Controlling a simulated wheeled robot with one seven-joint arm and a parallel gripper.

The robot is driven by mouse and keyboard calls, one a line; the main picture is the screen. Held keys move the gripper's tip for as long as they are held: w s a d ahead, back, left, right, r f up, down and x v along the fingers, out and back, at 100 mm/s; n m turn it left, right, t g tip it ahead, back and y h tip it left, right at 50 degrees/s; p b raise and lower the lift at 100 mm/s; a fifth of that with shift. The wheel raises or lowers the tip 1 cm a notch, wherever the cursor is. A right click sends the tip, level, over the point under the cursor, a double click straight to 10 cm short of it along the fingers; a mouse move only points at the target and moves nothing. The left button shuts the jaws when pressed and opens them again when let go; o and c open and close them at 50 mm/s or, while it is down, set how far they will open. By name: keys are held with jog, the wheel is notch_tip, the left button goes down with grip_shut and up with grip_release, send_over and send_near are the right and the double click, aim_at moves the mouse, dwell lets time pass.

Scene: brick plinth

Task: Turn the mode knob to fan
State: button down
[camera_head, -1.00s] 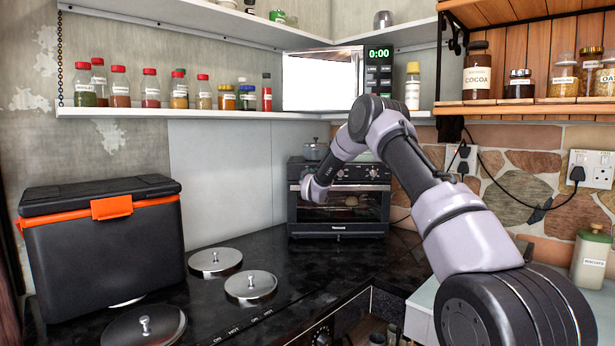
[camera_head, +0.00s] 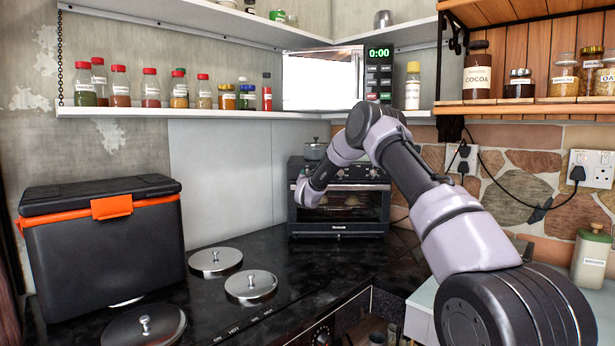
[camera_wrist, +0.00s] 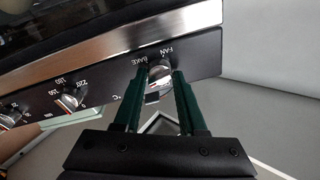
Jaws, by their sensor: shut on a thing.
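The mode knob (camera_wrist: 160,80) is a silver knob on the dark front panel of the toaster oven (camera_head: 338,213). The words FAN and BAKE are printed beside it in the wrist view. My gripper (camera_wrist: 160,73) has its two green fingers on either side of this knob and is shut on it. Which mark the knob points to is hard to tell, as the fingers cover part of it. In the head view my arm's end is at the oven's upper left and hides the mode knob and the fingers.
A temperature knob (camera_wrist: 71,98) and another knob (camera_wrist: 9,117) sit along the same panel. A pot (camera_head: 315,150) stands on the oven. A shelf (camera_head: 180,112) with jars hangs above. Burner lids (camera_head: 250,286) and a black cooler box (camera_head: 105,250) are on the left counter.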

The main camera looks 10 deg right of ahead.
jog(key=m+g, duration=0.1)
jog(key=m, duration=0.8)
jog(key=m+h, duration=0.1)
jog(key=m, duration=0.8)
jog(key=m+g+h, duration=0.1)
jog(key=m, duration=0.8)
jog(key=shift+a+f+m+g, duration=0.1)
jog(key=shift+a+m+g, duration=0.05)
jog(key=shift+m+g, duration=0.2)
jog(key=shift+m, duration=0.25)
jog(key=c, duration=0.5)
grip_release()
